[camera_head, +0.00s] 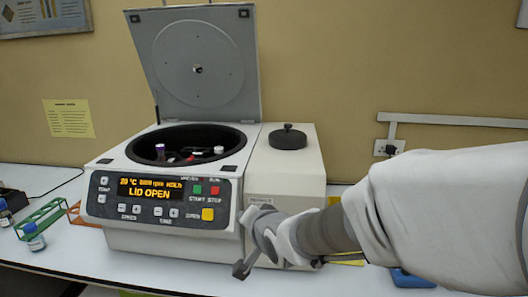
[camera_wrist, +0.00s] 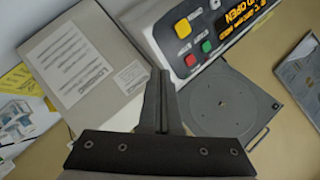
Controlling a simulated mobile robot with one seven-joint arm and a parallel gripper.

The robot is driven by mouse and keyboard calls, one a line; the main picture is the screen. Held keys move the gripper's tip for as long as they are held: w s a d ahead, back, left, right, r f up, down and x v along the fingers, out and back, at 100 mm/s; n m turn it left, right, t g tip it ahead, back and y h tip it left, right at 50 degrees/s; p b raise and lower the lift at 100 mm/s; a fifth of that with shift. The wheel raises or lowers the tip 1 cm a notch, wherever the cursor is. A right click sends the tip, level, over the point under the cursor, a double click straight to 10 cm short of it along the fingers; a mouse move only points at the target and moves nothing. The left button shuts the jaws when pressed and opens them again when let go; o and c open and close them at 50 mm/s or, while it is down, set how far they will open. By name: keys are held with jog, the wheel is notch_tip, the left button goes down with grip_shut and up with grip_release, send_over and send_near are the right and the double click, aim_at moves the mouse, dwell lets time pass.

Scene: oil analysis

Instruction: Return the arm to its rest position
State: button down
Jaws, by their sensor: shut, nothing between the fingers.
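My arm (camera_head: 430,220) reaches in from the right in the head view, with my gripper (camera_head: 243,267) low in front of the centrifuge's front right side. In the wrist view my gripper (camera_wrist: 160,78) is shut and empty, its dark fingers together. The white centrifuge (camera_head: 165,238) stands on the bench with its lid (camera_head: 197,65) raised; its display reads LID OPEN. Tubes with coloured caps (camera_head: 160,150) show in its rotor bowl. In the wrist view the button panel (camera_wrist: 190,40) and lid (camera_wrist: 230,100) appear beyond the fingers. I cannot tell whether the gripper touches the housing.
At the left of the bench (camera_head: 75,250) are a green rack (camera_head: 42,217), a blue-capped bottle (camera_head: 34,236) and an orange rack (camera_head: 75,213). A dark knob (camera_head: 288,138) tops the centrifuge's right section. A blue item (camera_head: 410,279) lies below my arm. A wall socket (camera_head: 388,147) is behind.

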jog(key=s+d+r+n+g+h, duration=0.1)
jog(key=s+d+n+g+h, duration=0.4)
jog(key=s+d, duration=1.5)
jog(key=s+g, duration=0.1)
jog(key=s, duration=0.2)
jog(key=shift+s+r, duration=0.2)
jog(key=shift+s, duration=0.1)
